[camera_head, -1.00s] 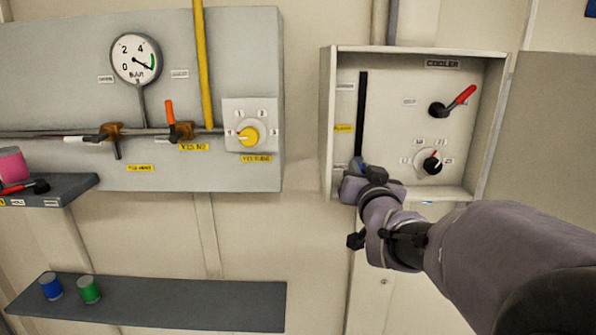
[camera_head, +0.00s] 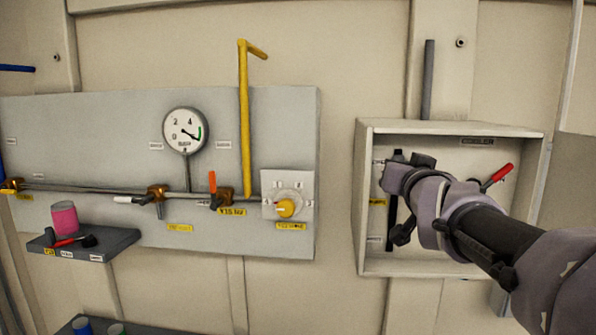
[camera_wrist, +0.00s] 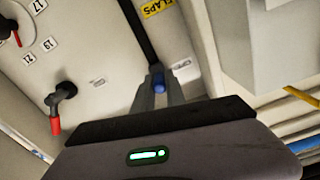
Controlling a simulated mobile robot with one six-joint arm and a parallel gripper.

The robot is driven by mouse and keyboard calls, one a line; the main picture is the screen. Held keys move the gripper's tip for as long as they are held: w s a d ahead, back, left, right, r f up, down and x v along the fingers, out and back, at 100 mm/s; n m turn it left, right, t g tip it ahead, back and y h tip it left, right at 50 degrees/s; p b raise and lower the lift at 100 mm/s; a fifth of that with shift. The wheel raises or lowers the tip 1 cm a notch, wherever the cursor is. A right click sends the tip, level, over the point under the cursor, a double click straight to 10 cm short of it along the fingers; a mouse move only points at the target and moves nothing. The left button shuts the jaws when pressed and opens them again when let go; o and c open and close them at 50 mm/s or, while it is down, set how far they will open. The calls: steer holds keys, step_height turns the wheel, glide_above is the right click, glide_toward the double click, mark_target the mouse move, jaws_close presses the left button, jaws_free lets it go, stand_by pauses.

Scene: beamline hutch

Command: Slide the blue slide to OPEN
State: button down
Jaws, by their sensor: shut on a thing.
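The blue slide (camera_wrist: 158,90) shows as a small blue knob between my fingertips in the wrist view. My gripper (camera_wrist: 157,84) is shut on it. The knob sits on a black vertical slot (camera_wrist: 139,32), beside a yellow FLAPS label (camera_wrist: 155,7). In the head view, my gripper (camera_head: 391,176) is at the upper part of the slot (camera_head: 392,232) inside the COOLER box, and it hides the blue slide there. White labels stand left of the slot near its top and bottom (camera_head: 374,240); their words are too small to read.
The COOLER box (camera_head: 364,200) has raised walls around my gripper. A red-handled switch (camera_head: 501,173) is to the right inside it; a dial shows in the wrist view (camera_wrist: 30,35). Left is a grey panel (camera_head: 80,125) with a gauge, valves and a yellow knob (camera_head: 285,208).

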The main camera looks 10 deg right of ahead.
steer(key=c, duration=1.4)
jaws_free()
steer(key=shift+o, duration=0.2)
steer(key=p+v, duration=0.2)
steer(key=v, duration=1.5)
steer(key=shift+s, duration=0.2)
